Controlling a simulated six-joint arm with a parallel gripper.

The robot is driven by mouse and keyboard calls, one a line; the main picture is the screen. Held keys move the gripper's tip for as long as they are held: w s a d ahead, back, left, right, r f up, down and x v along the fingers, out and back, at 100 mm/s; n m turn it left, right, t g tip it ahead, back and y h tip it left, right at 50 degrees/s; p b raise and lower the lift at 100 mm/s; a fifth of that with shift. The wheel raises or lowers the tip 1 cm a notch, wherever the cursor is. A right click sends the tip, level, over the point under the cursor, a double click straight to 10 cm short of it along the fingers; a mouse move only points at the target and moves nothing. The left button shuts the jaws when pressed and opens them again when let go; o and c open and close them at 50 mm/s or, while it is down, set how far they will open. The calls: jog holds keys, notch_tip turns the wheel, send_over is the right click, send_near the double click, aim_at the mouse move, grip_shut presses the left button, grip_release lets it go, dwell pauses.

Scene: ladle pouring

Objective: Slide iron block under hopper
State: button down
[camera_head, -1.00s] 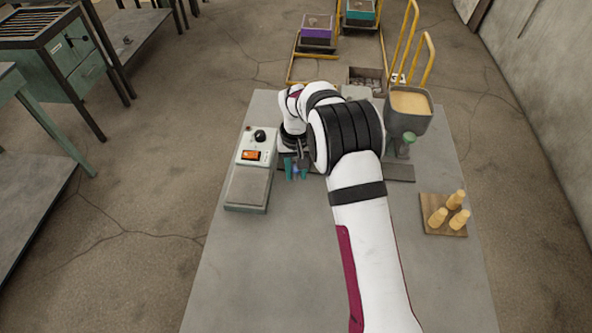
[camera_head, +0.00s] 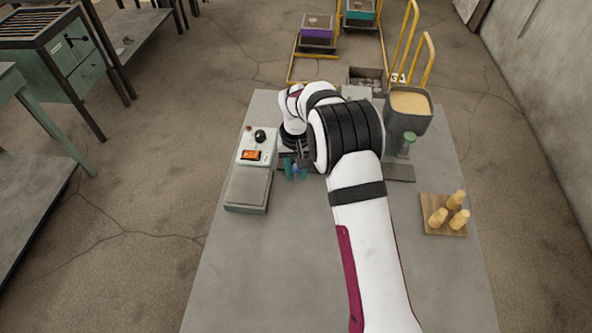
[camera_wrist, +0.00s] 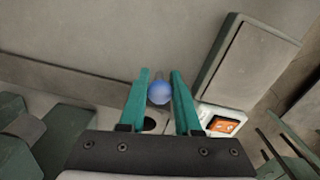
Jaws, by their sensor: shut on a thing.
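The grey hopper (camera_head: 408,112) stands at the back right of the table, filled with pale yellow material, with a green knob (camera_head: 410,137) at its lower front. A dark flat plate (camera_head: 400,173) lies on the table below it. My gripper (camera_head: 296,173) is low over the table, left of the hopper and right of the scale. In the wrist view its teal fingers (camera_wrist: 159,85) are closed around a round blue knob (camera_wrist: 159,93). I cannot make out an iron block; what lies under the knob is mostly hidden by my gripper and arm.
A scale-like device (camera_head: 250,172) with an orange display stands to the left. A wooden board (camera_head: 432,229) with three yellowish pegs lies at the right. A crate (camera_head: 365,78) and yellow-framed carts are beyond the table. The table's front left is clear.

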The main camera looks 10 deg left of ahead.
jog(key=d, duration=0.4)
jog(key=shift+d, duration=0.3)
jog(key=shift+w, duration=0.1)
jog(key=c, duration=0.6)
grip_release()
jog(key=shift+r, duration=0.15)
notch_tip(320, 180, up, 16)
jog(key=shift+f, duration=0.2)
